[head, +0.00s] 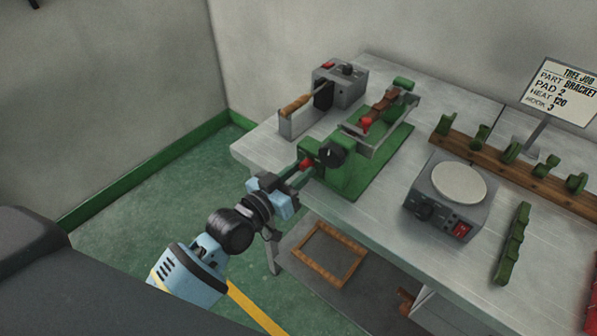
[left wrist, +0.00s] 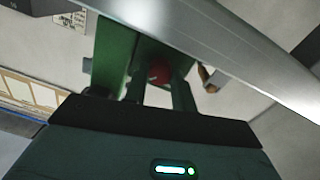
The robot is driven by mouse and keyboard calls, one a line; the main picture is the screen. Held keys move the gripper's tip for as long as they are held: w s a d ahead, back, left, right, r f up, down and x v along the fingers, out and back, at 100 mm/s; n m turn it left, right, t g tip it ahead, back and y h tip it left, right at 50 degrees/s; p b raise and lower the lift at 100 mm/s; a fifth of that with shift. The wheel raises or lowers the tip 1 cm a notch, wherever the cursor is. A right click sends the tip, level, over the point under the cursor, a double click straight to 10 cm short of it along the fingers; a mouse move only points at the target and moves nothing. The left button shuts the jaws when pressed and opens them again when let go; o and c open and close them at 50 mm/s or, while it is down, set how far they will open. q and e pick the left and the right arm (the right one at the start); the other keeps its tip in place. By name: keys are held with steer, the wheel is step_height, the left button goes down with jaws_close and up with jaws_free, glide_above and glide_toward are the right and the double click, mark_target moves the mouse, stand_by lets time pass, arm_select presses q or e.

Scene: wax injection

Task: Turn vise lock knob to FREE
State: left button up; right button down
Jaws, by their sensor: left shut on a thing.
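The green vise (head: 352,178) stands on a green base near the table's front left corner. On its near end are a black round knob (head: 332,153) with a pale mark and a smaller red knob (head: 306,164). I cannot read any FREE label or tell which of the two is the lock knob. My left gripper (head: 303,172) reaches the near end of the vise, with its fingers closed at the red knob. In the left wrist view the red knob (left wrist: 158,72) shows between the fingers, partly hidden by them. My right gripper is out of view.
A grey box (head: 342,82) with a wooden-handled tool stands behind the vise. A grey unit with a round white plate (head: 459,184) and a green wax piece (head: 512,245) lie to the right. A rack of green parts (head: 525,169) and a sign (head: 563,92) stand at the back.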

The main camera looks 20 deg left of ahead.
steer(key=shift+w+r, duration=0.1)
arm_select(q)
steer(key=n, duration=0.2)
steer(key=shift+n+p, duration=0.3)
steer(key=shift+p, duration=0.05)
steer(key=n, duration=0.3)
steer(key=shift+n+p, duration=0.3)
steer(key=shift+n, duration=1)
steer(key=n, duration=0.6)
steer(key=shift+t+p, duration=0.3)
steer(key=shift+t, duration=0.1)
steer(key=shift+n+y, duration=0.3)
steer(key=shift+n, duration=1.7)
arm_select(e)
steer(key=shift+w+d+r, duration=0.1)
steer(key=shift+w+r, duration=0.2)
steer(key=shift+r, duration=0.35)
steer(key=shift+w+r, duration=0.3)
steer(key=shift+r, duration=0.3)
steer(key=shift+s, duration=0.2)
